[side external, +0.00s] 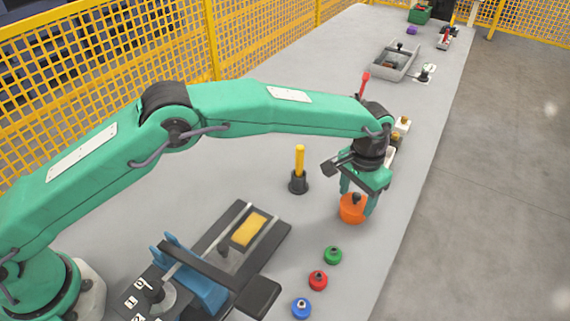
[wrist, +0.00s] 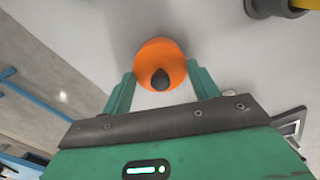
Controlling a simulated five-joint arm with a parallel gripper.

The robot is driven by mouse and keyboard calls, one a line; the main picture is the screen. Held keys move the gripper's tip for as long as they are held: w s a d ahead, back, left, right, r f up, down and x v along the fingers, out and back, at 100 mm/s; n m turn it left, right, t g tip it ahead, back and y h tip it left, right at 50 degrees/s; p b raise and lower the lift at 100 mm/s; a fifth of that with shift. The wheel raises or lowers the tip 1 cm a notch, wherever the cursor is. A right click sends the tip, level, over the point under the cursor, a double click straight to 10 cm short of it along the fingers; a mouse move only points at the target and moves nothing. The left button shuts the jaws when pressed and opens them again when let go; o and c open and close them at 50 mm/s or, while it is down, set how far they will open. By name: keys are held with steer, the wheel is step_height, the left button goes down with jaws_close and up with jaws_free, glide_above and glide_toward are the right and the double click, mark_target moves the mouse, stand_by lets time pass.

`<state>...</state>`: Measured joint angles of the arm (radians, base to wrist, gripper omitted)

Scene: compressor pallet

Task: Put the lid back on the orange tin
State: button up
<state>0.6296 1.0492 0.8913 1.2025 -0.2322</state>
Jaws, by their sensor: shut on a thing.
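The orange tin (side external: 352,213) stands on the grey table near its right edge, under my gripper (side external: 357,201). An orange lid with a dark knob (wrist: 161,76) lies between the two green fingers in the wrist view, one finger on each side. My gripper is shut on this lid. In the side view the lid and tin blend into one orange shape, and I cannot tell whether the lid is seated or slightly above the rim. The fingers hide part of the tin's sides.
Green (side external: 333,255), red (side external: 318,280) and blue (side external: 301,308) knobbed pieces lie in front. A yellow-handled tool stands in a dark holder (side external: 298,184) to the left. A dark fixture with a yellow block (side external: 249,229) is further left. A grey tray (side external: 391,65) is at the back.

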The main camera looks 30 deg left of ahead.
stand_by(0.4)
steer(key=o, duration=1.3)
steer(key=shift+o, duration=0.2)
steer(key=shift+r, duration=0.2)
steer(key=shift+r, duration=3.3)
jaws_close()
